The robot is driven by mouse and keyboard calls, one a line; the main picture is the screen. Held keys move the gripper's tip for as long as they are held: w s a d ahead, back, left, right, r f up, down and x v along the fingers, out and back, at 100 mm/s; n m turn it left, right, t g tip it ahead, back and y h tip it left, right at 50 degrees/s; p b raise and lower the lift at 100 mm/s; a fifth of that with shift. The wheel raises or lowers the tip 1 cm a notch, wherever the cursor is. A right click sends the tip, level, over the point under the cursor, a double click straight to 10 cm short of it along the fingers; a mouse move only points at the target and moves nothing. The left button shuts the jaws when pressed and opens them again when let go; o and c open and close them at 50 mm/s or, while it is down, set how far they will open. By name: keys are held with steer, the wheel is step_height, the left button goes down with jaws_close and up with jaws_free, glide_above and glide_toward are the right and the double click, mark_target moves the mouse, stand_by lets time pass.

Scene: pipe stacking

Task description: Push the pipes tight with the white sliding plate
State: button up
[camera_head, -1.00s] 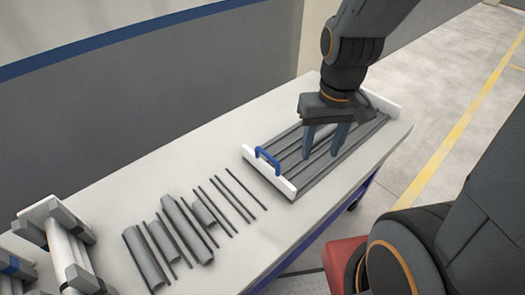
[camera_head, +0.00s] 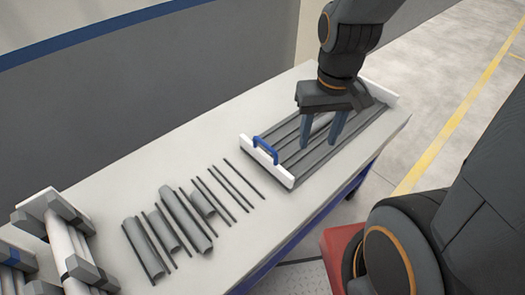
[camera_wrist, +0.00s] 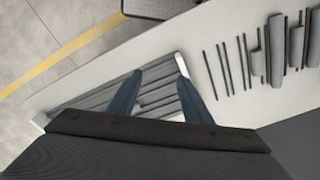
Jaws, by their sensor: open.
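The white sliding plate (camera_head: 266,164) with a blue handle (camera_head: 265,148) stands at the near-left end of a tray of grey pipes (camera_head: 309,146). Its white edge also shows in the wrist view (camera_wrist: 181,64). A white end plate (camera_head: 380,94) stands at the tray's far end. My gripper (camera_head: 320,144) is open above the pipes in the tray, with its two blue-grey fingers pointing down. In the wrist view the fingers (camera_wrist: 160,92) are spread apart with pipes seen between them. I cannot tell whether the fingertips touch the pipes. The gripper is apart from the blue handle.
Grey half-pipes (camera_head: 181,215) and thin dark rods (camera_head: 238,180) lie loose on the white table (camera_head: 110,190), left of the tray. A rack with white and grey pipes (camera_head: 65,240) stands at the lower left. The table between rods and rack is partly clear.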

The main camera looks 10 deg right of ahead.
steer(key=shift+c, duration=1.1)
steer(key=shift+w+a, duration=0.2)
steer(key=shift+w, duration=0.1)
steer(key=shift+c, duration=1)
steer(key=n+g+y+p, duration=0.2)
steer(key=n, duration=0.5)
glide_toward(265, 143)
steer(key=shift+p+x, duration=0.35)
steer(key=shift+x, duration=3.5)
